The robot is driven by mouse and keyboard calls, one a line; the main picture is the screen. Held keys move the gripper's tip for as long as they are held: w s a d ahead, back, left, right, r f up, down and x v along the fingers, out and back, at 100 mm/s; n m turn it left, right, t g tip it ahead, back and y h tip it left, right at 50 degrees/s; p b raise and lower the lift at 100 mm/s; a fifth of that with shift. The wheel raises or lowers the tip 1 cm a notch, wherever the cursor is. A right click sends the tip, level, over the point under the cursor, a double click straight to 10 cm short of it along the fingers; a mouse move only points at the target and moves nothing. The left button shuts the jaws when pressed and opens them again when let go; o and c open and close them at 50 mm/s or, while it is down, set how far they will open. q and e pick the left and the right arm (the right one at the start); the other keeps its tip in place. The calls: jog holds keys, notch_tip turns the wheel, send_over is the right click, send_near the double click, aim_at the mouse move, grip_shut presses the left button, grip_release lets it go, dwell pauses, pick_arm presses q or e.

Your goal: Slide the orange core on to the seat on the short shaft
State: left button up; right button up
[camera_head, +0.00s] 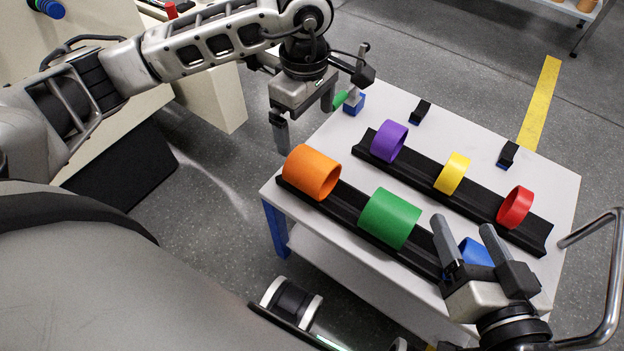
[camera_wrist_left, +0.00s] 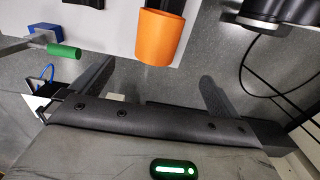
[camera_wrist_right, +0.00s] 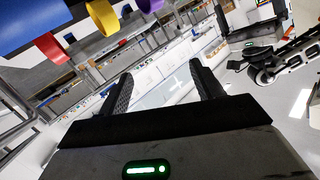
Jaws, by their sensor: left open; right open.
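The orange core (camera_head: 312,172) lies on its side at the left end of the near black rack (camera_head: 345,203). It also shows at the top of the left wrist view (camera_wrist_left: 160,38). My left gripper (camera_head: 305,128) is open and empty, above and behind the core, apart from it. My right gripper (camera_head: 462,226) is open, fingers up, at the table's front right, before a blue core (camera_head: 476,252). A green-tipped grey rod (camera_wrist_left: 60,50) stands by a blue block (camera_head: 354,104) at the table's back left. I cannot tell which part is the short shaft.
A green core (camera_head: 389,217) shares the near rack. The far black rack (camera_head: 480,206) carries purple (camera_head: 389,140), yellow (camera_head: 452,173) and red (camera_head: 515,207) cores. Two small black blocks stand at the back. A metal rail (camera_head: 606,285) curves at the right. The white table (camera_head: 555,180) is clear at its right corner.

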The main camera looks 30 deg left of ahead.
aim_at(308, 160)
pick_arm(q)
notch_tip(308, 160, down, 10)
jog(key=b, duration=0.3)
jog(key=shift+d+f, duration=0.1)
jog(key=shift+d, duration=0.05)
jog(key=f, duration=0.1)
jog(key=f+b, duration=0.2)
jog(key=shift+w+d+f, duration=0.15)
jog(key=shift+w+d, duration=0.1)
jog(key=shift+d, duration=0.1)
jog(key=shift+f, duration=0.8)
jog(key=shift+r, duration=0.1)
jog(key=c, duration=1)
pick_arm(e)
jog(key=r, duration=0.1)
jog(key=w+r+t+y, duration=0.1)
jog(key=r+t+y, duration=0.1)
jog(key=shift+w+a, duration=0.15)
jog(key=shift+a, duration=0.2)
